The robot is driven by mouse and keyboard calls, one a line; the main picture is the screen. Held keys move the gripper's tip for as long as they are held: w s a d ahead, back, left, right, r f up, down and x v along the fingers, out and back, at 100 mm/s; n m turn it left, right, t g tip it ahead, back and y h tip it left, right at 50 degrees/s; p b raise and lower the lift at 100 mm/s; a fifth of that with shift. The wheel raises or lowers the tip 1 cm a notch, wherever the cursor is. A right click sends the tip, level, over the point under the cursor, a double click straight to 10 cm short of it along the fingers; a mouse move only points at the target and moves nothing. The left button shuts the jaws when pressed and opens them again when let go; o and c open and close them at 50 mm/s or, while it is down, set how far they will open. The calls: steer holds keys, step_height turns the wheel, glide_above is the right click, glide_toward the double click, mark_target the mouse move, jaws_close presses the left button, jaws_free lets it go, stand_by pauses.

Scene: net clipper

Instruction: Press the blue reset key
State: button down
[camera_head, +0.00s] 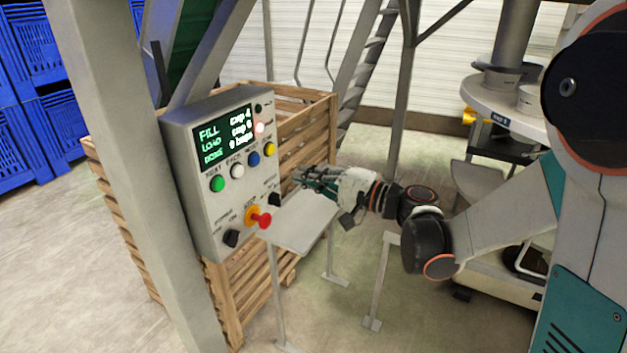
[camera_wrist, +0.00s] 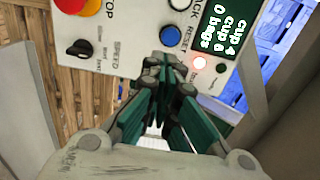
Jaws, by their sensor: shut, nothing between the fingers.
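The blue reset key (camera_head: 253,159) is a round button on the face of the grey control box (camera_head: 181,133), between a white key (camera_head: 237,171) and a yellow key (camera_head: 270,149). In the wrist view the blue key (camera_wrist: 170,36) is in plain sight beside the word RESET, just beyond my fingertips. My gripper (camera_head: 297,176) is shut and empty, to the right of the box and apart from it. In the wrist view the closed green and grey fingers of my gripper (camera_wrist: 168,64) point toward the panel. The yellow key is not visible there.
A green key (camera_head: 217,184), a red stop knob (camera_head: 262,219) and black selector knobs (camera_head: 231,238) share the panel. A lit screen (camera_head: 225,132) sits above the keys. A small grey table (camera_head: 300,222) stands below my gripper. A wooden crate (camera_head: 318,125) is behind the box.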

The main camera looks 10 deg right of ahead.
mark_target(255, 160)
steer(key=shift+b+x, duration=1.05)
steer(key=shift+x, duration=3.75)
